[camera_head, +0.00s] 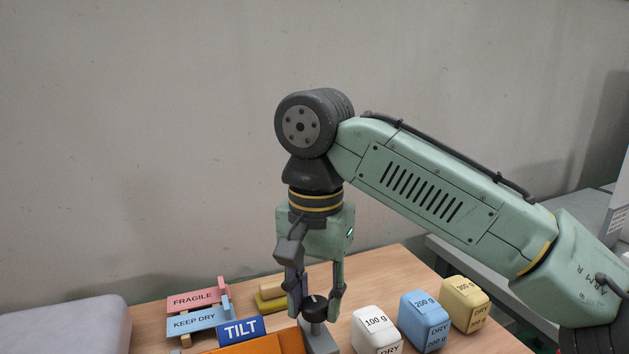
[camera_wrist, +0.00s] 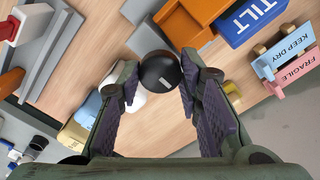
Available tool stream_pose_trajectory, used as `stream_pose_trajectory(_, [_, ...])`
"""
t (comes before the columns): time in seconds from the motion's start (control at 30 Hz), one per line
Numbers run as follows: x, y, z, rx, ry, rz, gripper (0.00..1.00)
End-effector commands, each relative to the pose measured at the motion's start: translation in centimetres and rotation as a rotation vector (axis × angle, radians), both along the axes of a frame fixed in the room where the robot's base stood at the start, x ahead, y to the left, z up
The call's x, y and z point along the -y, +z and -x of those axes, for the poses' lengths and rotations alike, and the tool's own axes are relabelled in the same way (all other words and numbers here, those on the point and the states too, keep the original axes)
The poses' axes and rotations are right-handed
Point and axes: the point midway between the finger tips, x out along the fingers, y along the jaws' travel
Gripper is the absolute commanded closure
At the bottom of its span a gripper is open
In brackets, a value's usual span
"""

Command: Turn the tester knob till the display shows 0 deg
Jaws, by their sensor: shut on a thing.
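The black round tester knob (camera_head: 315,308) sits on top of a grey tester body (camera_head: 322,340) near the front edge of the head view. My gripper (camera_head: 316,297) points straight down over it, one finger on each side, and is shut on the knob. In the wrist view the knob (camera_wrist: 158,76), with a short pale mark on its top, lies between the fingertips of my gripper (camera_wrist: 160,82). No display reading can be made out in either view.
A blue TILT block (camera_head: 241,331) and an orange container (camera_head: 258,346) stand close left. FRAGILE (camera_head: 193,299) and KEEP DRY (camera_head: 197,321) signs are beyond them. Weights marked 100 g (camera_head: 376,329), 200 g (camera_head: 424,321) and 300 g (camera_head: 464,304) stand to the right.

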Motion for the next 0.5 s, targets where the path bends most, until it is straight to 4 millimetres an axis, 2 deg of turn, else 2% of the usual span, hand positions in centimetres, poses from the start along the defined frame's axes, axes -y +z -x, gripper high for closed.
stream_pose_trajectory(0.2, [-0.02, -0.02, 0.04, -0.001, -0.026, 0.001, 0.9])
stream_pose_trajectory(0.5, [0.0, -0.04, 0.03, -0.001, -0.391, 0.002, 0.9])
